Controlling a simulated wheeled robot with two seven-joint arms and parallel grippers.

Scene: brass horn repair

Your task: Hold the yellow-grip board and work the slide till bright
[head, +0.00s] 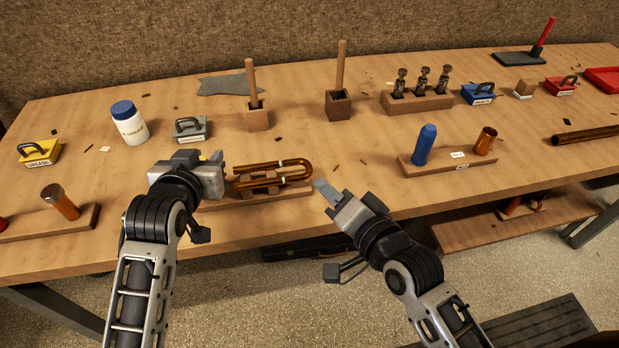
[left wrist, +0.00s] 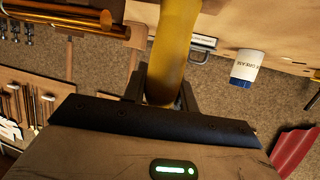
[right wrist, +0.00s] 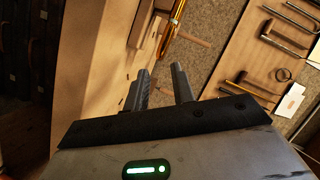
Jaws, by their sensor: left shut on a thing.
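The slide (head: 290,178), a U-shaped coppery brown tube with pale bands, lies on a wooden stand (head: 285,193) near the front edge of the bench. Its tubes also show at the upper left of the left wrist view (left wrist: 60,13). My left gripper (head: 220,176) is at the left end of the stand. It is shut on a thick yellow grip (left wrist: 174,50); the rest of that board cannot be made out. My right gripper (head: 328,198) is just right of the slide's bend, apart from it. Its fingers stand apart and empty in the right wrist view (right wrist: 160,88).
A yellow block (head: 40,153), white jar (head: 129,124), grey block (head: 192,130) and two post holders stand behind. A rack with a blue cylinder (head: 424,144) and copper cup (head: 485,141) is at right. A stand with a copper piece (head: 61,202) is at left.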

